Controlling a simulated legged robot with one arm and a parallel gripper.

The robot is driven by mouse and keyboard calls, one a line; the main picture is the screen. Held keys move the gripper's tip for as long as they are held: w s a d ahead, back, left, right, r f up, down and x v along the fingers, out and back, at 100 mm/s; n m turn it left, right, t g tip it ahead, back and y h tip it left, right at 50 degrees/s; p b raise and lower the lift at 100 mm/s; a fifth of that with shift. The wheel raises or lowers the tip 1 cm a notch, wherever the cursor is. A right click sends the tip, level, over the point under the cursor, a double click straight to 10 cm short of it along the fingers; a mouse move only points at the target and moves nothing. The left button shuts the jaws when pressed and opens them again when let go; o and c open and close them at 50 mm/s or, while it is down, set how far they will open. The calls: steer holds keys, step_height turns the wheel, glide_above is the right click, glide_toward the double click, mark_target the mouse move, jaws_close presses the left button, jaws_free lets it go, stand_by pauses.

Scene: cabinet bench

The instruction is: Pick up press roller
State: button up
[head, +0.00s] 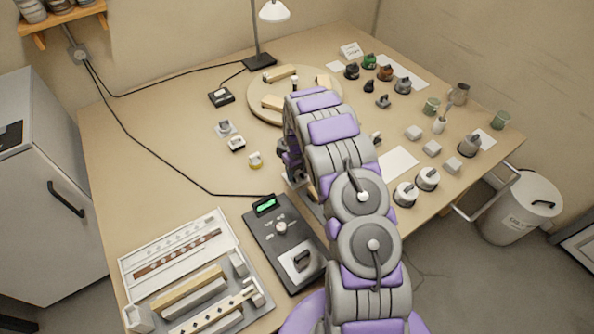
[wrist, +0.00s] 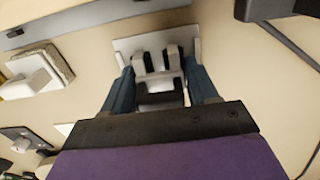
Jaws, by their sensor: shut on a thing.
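My gripper (wrist: 160,68) is shut in the wrist view, with a dark blue-grey finger on each side of a grey and black thing (wrist: 158,86). This looks like the press roller, with pale grey uprights and a black middle. It is at a white plate (wrist: 124,47); I cannot tell whether it touches the plate or is lifted clear. In the head view my arm covers most of the gripper and hides the held thing.
The black control box (head: 285,245) with a lit green display stands left of my arm. A white tray of bars (head: 165,250) is at the front left. A round wooden board (head: 258,105) and desk lamp (head: 257,60) are behind. Several pots and blocks stand right. The table's left middle is mostly clear.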

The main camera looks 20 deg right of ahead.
steer(key=shift+c, duration=0.7)
steer(key=shift+r, duration=0.45)
step_height(320, 180, up, 3)
steer(key=shift+s+p, duration=0.15)
steer(key=shift+p, duration=0.7)
steer(key=s+a+p, duration=0.1)
steer(key=s, duration=0.3)
steer(key=s+a, duration=0.2)
steer(key=s, duration=0.2)
steer(key=s+a+r+p, duration=0.1)
steer(key=s+a, duration=0.1)
steer(key=s, duration=0.2)
steer(key=shift+s+a+p, duration=0.2)
steer(key=shift+s+p, duration=0.05)
steer(key=shift+p, duration=0.05)
steer(key=shift+s+a+r, duration=0.1)
steer(key=shift+s+a, duration=0.1)
steer(key=shift+s, duration=0.3)
steer(key=shift+s+a, duration=0.2)
steer(key=shift+s, duration=0.25)
